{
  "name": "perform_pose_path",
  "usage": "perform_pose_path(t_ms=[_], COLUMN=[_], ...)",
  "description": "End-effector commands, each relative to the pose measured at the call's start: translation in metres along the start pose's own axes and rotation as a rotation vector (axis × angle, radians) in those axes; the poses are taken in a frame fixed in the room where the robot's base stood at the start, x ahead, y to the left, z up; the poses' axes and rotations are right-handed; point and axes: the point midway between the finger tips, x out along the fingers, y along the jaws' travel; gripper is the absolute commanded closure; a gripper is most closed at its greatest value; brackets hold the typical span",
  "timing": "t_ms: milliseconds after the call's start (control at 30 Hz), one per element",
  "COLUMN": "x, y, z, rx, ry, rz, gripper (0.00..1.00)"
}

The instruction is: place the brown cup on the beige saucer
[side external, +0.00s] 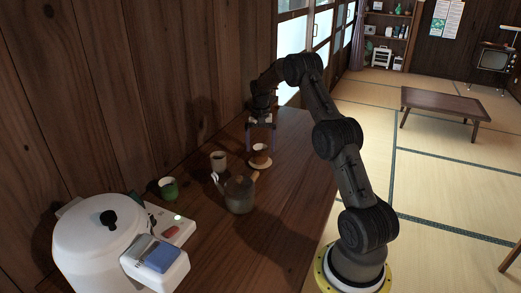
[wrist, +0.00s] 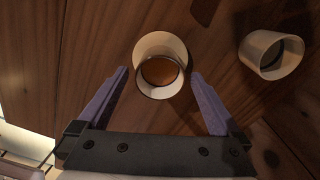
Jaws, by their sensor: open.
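The brown cup (side external: 260,151) stands upright on the beige saucer (side external: 260,165) on the wooden counter in the side view. In the wrist view, the cup (wrist: 161,72) shows its open top, and part of the saucer (wrist: 158,43) shows past its far side. My gripper (side external: 260,145) points down over the cup. It is open, with one finger on each side of the cup. In the wrist view there is a visible gap between the fingers and the cup.
A pale cup (side external: 218,160) stands left of the saucer and also shows in the wrist view (wrist: 271,56). A green cup (side external: 168,188) and a white rice cooker (side external: 100,240) are farther left. A wooden wall runs behind the counter.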

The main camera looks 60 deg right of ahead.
Motion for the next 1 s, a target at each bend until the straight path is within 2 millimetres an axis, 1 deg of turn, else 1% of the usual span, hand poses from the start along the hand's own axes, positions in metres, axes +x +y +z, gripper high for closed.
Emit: perform_pose_path(t_ms=[33, 300, 400, 500, 667, 767, 833, 867, 900, 967, 1000], x=[-0.011, -0.067, -0.082, -0.094, -0.107, -0.125, -0.144, -0.153, -0.166, -0.184, -0.195], y=[0.0, 0.0, 0.0, 0.0, -0.002, -0.012, -0.022, -0.027, -0.032, -0.039, -0.042], z=[-0.001, -0.001, 0.0, 0.0, 0.004, 0.019, 0.041, 0.052, 0.07, 0.098, 0.118], rx=[0.0, 0.0, 0.0, 0.0, -0.009, -0.051, -0.106, -0.135, -0.176, -0.242, -0.287], ry=[0.004, 0.004, 0.002, 0.002, 0.005, 0.022, 0.044, 0.054, 0.07, 0.094, 0.11], rz=[-0.002, -0.002, -0.001, -0.001, -0.002, -0.01, -0.021, -0.027, -0.035, -0.048, -0.057], gripper=[0.0, 0.0, 0.0, 0.0, 0.0, 0.0, 0.0, 0.0, 0.0, 0.0, 0.0])
